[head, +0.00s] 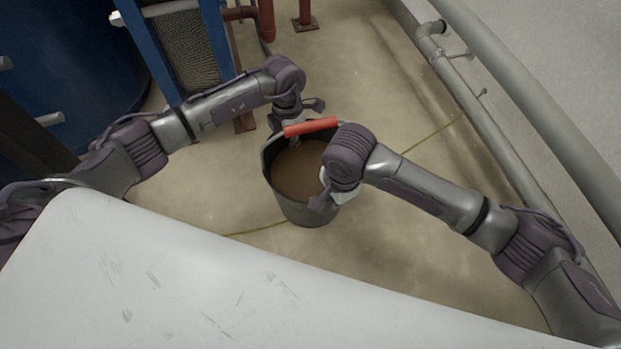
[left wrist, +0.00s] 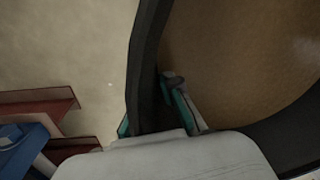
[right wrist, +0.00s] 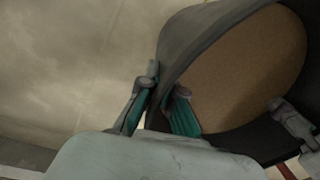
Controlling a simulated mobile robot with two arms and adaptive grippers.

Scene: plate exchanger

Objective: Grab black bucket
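The black bucket (head: 305,212) stands upright in the middle of the head view, filled with a brown content and with a red grip on its handle (head: 311,127). My left gripper (head: 284,130) is at the bucket's far rim. In the left wrist view its fingers (left wrist: 158,108) straddle the bucket wall (left wrist: 147,60), one inside and one outside, closed on it. My right gripper (head: 328,187) is at the near right rim, partly hidden by its wrist. In the right wrist view its fingers (right wrist: 160,100) clasp the bucket wall (right wrist: 185,45) the same way.
A blue frame (head: 160,55) and blue tank (head: 70,60) stand at the left, with red pipe posts (head: 266,20) behind. Grey pipes (head: 480,120) run along the right wall. A yellow line (head: 435,130) crosses the floor. Floor right of the bucket is clear.

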